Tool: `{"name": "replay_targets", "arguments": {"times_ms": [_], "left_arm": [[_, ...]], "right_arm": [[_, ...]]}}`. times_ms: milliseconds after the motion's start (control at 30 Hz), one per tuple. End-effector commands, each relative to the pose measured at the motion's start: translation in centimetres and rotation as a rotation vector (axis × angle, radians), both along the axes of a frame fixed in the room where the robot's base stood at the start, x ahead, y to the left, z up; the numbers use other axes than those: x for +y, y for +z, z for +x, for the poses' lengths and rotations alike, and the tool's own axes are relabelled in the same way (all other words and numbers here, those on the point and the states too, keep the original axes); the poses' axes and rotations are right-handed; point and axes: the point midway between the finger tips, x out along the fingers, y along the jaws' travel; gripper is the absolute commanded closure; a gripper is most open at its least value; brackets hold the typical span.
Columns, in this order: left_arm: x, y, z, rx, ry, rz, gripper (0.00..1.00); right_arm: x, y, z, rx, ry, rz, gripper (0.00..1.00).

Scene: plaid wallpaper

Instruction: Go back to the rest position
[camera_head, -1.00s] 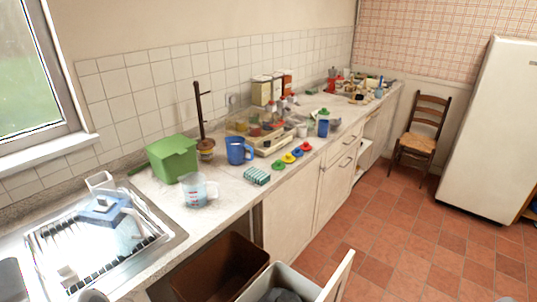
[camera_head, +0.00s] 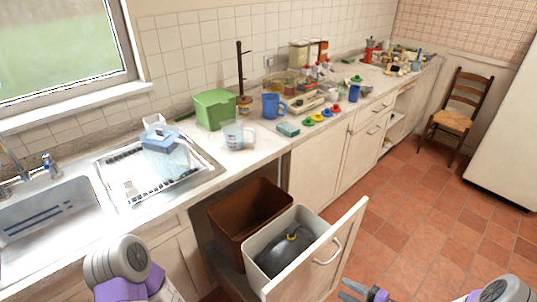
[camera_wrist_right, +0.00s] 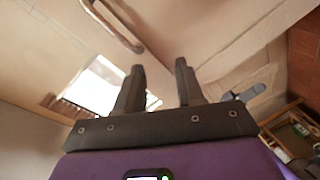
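My right gripper (camera_head: 362,291) shows at the bottom edge of the head view, right of the pulled-out bin drawer. In the right wrist view its two dark fingers (camera_wrist_right: 158,82) stand apart with nothing between them, so it is open and empty. Part of my left arm shows at the bottom left of the head view, in front of the cupboard below the sink; its gripper is out of the picture.
An open drawer front (camera_head: 322,258) with a handle juts out near my right gripper. Behind it are a grey bin (camera_head: 262,243) and a brown bin (camera_head: 232,226). The counter holds a green box (camera_head: 215,109) and a blue jug (camera_head: 272,106). Tiled floor (camera_head: 420,225) is clear at right.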

Motion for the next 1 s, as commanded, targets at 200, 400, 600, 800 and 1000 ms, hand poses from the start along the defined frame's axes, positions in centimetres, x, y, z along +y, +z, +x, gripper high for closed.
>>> {"name": "replay_targets", "arguments": {"times_ms": [200, 400, 600, 800, 1000], "left_arm": [[0.0, 0.3, 0.0, -0.001, 0.0, 0.0, 0.57], [0.0, 0.5, 0.0, -0.001, 0.0, 0.0, 0.57], [0.0, 0.7, 0.0, -0.001, 0.0, 0.0, 0.57], [0.0, 0.9, 0.0, -0.001, 0.0, 0.0, 0.57], [0.0, 0.9, 0.0, -0.001, 0.0, 0.0, 0.57]], "right_arm": [[3.8, -3.7, 3.1, 0.431, -0.248, 0.191, 0.63], [7.7, -8.5, 1.8, 0.934, -0.544, 0.373, 0.63], [11.7, -12.5, -3.8, 1.427, -0.895, 0.497, 0.63], [14.3, -14.0, -10.1, 1.765, -1.239, 0.553, 0.63], [15.1, -14.2, -12.9, 1.879, -1.404, 0.572, 0.63]]}}
